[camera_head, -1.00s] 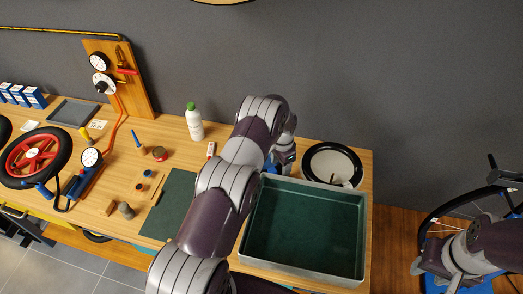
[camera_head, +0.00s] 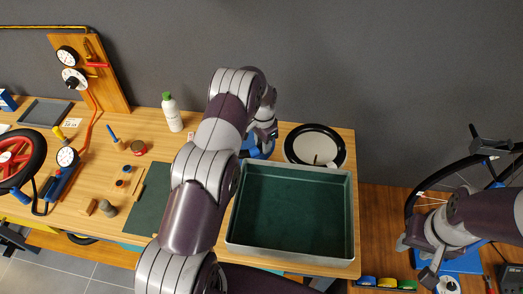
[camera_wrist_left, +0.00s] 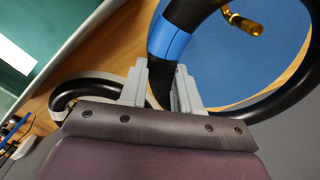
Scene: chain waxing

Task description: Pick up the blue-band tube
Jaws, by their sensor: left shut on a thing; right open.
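The blue-band tube (camera_wrist_left: 172,40) is a black ring with a bright blue band and a gold valve, seen at the top of the left wrist view. My left gripper (camera_wrist_left: 160,88) is shut on its black part just below the band. In the head view my left gripper (camera_head: 265,132) is behind the green-lined tray, left of the black-and-white ring, and the tube there is mostly hidden by my arm. A blue surface shows inside the tube in the wrist view. My right gripper (camera_head: 418,258) is open and empty at the far right, off the table.
A grey tray (camera_head: 242,245) with a green inside stands at the table's right front. A black ring around a white disc (camera_head: 338,150) lies behind it. A white bottle (camera_head: 172,115) stands left of my left arm. A wheel (camera_head: 22,160) is at far left.

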